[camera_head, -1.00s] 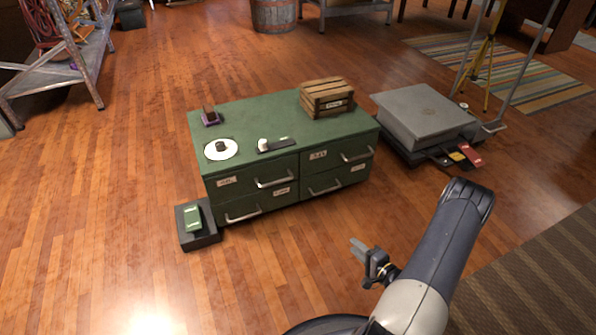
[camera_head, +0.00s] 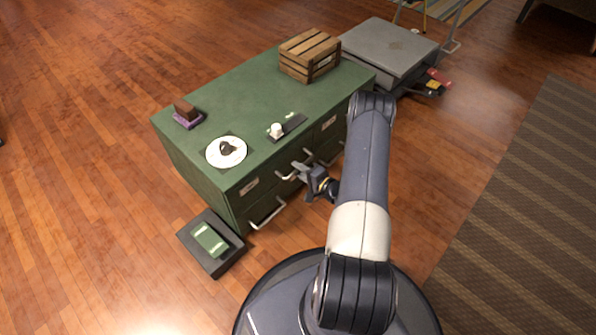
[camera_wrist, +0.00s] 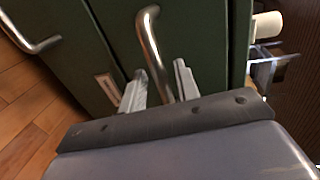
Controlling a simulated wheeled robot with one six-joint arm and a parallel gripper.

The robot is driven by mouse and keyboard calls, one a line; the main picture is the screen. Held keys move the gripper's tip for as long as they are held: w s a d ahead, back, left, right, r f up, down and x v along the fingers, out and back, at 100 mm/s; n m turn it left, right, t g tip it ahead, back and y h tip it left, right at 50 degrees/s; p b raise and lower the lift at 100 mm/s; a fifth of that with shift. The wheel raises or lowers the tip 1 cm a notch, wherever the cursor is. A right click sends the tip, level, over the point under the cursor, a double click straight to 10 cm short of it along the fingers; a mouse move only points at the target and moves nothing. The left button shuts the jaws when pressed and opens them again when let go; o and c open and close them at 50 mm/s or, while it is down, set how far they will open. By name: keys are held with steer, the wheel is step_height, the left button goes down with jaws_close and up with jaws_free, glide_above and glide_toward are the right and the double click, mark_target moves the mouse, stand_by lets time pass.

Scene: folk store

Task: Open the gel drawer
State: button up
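A green cabinet (camera_head: 252,100) with drawers in two columns stands ahead; its labels are too small to read, so I cannot tell which drawer is gel. The drawers in sight look shut. My gripper (camera_head: 299,168) is at the front of the upper left drawer, by its bar handle (camera_head: 284,177). In the wrist view my gripper (camera_wrist: 160,84) is open, with one finger on each side of that handle (camera_wrist: 150,38); whether they touch it is unclear. The lower left drawer's handle (camera_wrist: 32,42) is at the left of the wrist view.
On the cabinet top are a wooden crate (camera_head: 297,51), a white plate (camera_head: 238,155), a small white jar (camera_head: 276,130) and a purple-based block (camera_head: 186,118). A dark tray (camera_head: 212,267) with a green item lies on the floor at left. A grey box (camera_head: 385,42) stands behind right.

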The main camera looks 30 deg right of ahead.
steer(key=shift+w+a, duration=0.25)
steer(key=shift+w, duration=0.2)
steer(key=shift+c, duration=0.2)
jaws_close()
